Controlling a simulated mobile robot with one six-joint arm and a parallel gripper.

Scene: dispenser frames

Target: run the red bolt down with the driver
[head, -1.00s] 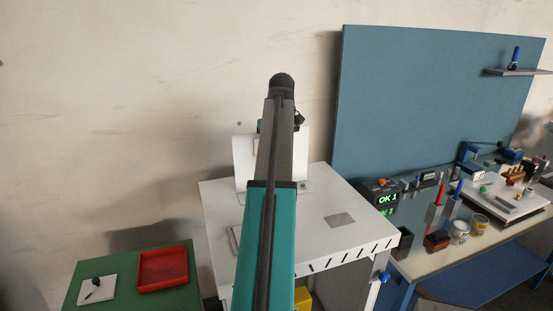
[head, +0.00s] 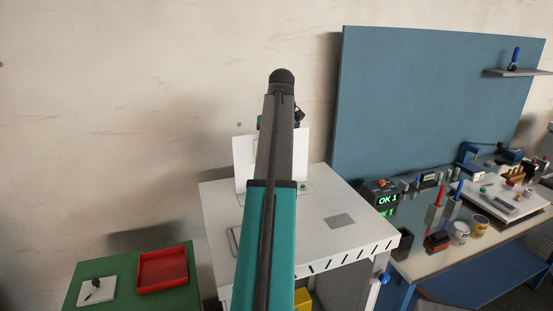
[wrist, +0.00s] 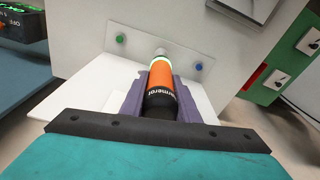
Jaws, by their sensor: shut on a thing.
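My gripper (wrist: 163,88) is shut on the driver, its purple-grey fingers along both sides. The driver (wrist: 160,78) is orange and black with a pale green ring and a silver nose. The nose points away from me at a white plate (wrist: 176,55), and I cannot tell whether it touches. I see no red bolt; the driver hides the plate between the two heads. In the head view my arm hides the gripper and driver.
A white cabinet (head: 315,235) stands below my arm. A green table (head: 122,266) with a red tray (head: 163,266) is at left. A cluttered workbench (head: 420,265) and a blue board (head: 425,105) are at right. A green-lit display (head: 387,200) reads OK 1.

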